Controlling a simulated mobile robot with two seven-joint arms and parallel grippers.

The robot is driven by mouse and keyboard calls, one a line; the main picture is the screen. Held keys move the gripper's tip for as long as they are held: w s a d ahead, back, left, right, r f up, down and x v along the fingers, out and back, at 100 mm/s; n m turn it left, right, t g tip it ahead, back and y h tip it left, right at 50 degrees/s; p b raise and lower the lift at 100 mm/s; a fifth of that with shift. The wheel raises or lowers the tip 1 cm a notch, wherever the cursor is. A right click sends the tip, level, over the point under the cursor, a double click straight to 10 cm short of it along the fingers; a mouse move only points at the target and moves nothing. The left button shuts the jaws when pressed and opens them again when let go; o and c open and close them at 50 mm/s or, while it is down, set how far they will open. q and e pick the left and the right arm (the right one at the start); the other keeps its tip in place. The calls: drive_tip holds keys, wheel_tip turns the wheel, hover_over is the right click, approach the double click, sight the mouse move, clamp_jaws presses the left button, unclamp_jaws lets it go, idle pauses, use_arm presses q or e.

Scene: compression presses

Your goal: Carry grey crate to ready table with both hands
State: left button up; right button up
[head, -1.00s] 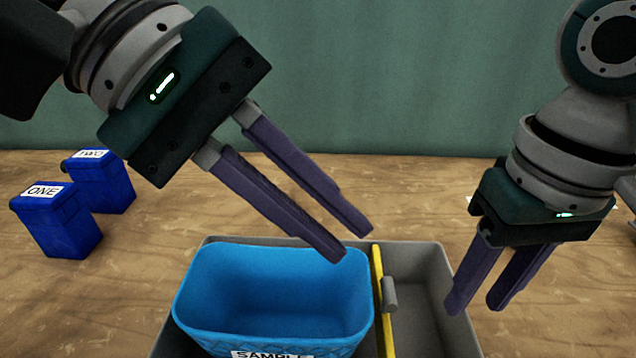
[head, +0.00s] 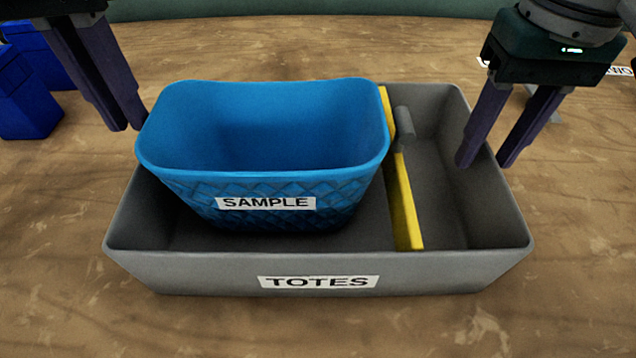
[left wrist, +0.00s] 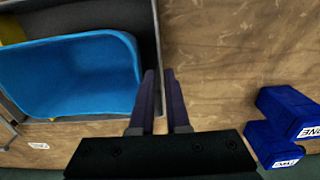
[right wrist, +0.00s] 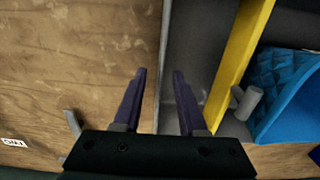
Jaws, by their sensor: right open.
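The grey crate (head: 200,265), labelled TOTES, stands on a wooden surface in front of me. A blue basket (head: 260,185) labelled SAMPLE sits in its left part. My left gripper (head: 128,129) is at the crate's left wall near the back. In the left wrist view its fingers (left wrist: 159,72) lie close together on either side of the wall line, with a narrow gap; whether they press on it is unclear. My right gripper (head: 484,165) is open over the right wall, one finger inside and one outside. The right wrist view shows the wall between its fingers (right wrist: 160,72).
A yellow divider (head: 405,205) with a grey knob (head: 404,122) crosses the crate; the part right of it looks empty. Blue bins (head: 30,90) stand at the left. The surface before the crate is clear. No table labelled ready is identifiable.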

use_arm(q)
hover_over(180, 203)
wheel_tip(180, 203, down, 8)
drive_tip(key=shift+w+a+f, duration=0.15)
drive_tip(key=shift+f, duration=0.1)
use_arm(e)
wheel_tip(180, 203, down, 7)
drive_tip(key=shift+c, duration=0.2)
use_arm(q)
drive_tip(key=shift+c, duration=1)
use_arm(e)
drive_tip(key=shift+c, duration=0.8)
use_arm(q)
clamp_jaws()
use_arm(e)
clamp_jaws()
